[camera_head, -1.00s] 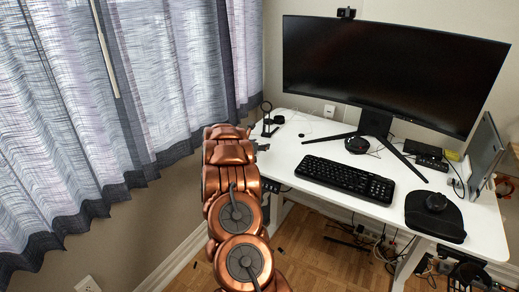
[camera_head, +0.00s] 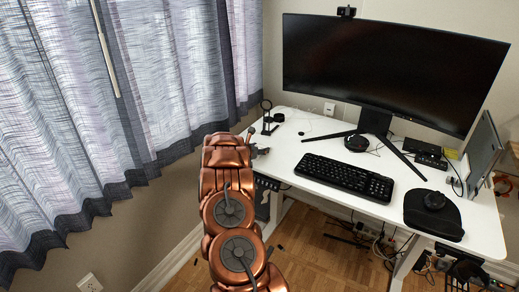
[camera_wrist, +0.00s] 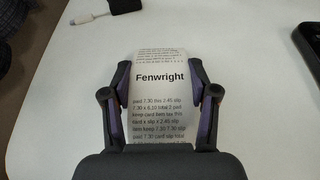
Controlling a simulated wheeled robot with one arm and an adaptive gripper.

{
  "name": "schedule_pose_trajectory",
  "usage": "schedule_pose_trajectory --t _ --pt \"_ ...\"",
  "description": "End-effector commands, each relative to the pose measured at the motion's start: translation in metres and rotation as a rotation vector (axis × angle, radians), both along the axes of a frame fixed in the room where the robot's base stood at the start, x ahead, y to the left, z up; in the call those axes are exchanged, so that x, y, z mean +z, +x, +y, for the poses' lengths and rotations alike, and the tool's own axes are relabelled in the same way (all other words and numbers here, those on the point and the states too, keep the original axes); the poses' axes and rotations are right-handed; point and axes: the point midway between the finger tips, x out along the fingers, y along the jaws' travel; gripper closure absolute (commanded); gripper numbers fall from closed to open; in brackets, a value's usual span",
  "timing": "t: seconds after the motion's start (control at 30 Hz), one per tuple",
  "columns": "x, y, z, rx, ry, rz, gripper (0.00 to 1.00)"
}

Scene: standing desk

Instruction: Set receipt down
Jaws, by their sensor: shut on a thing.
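The receipt (camera_wrist: 160,92) is a white paper slip printed "Fenwright" with lines of small text. In the wrist view it lies between the two fingers of my gripper (camera_wrist: 160,80), which is shut on it. White desk surface shows behind and around it; I cannot tell whether the slip touches the desk. In the head view my gripper (camera_head: 262,151) is at the left edge of the white desk (camera_head: 300,130), mostly hidden by my copper arm, and the receipt cannot be made out there.
A black keyboard (camera_head: 345,177) lies right of my gripper. A black stand (camera_head: 268,118) is behind it. The monitor (camera_head: 385,68) stands at the back, a mouse on a pad (camera_head: 433,213) at the right.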

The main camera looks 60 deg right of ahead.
Motion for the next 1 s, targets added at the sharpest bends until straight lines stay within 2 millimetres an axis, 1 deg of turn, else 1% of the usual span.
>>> schedule_pose_trajectory --t 0.07,0.1,0.33,0.63,0.77,0.87,1.0 --pt "-0.004 0.0 0.0 0.0 0.0 0.0 0.5" --pt "-0.004 0.0 0.0 0.0 0.0 0.0 0.4" --pt "-0.002 0.0 0.0 0.0 0.0 0.0 0.16" --pt "-0.002 0.0 0.0 0.0 0.0 0.0 0.16" --pt "0.003 0.0 0.0 0.0 0.0 0.0 0.16" --pt "0.003 0.0 0.007 0.001 0.0 0.0 0.16" --pt "0.006 0.0 0.02 0.002 0.003 0.003 0.16"
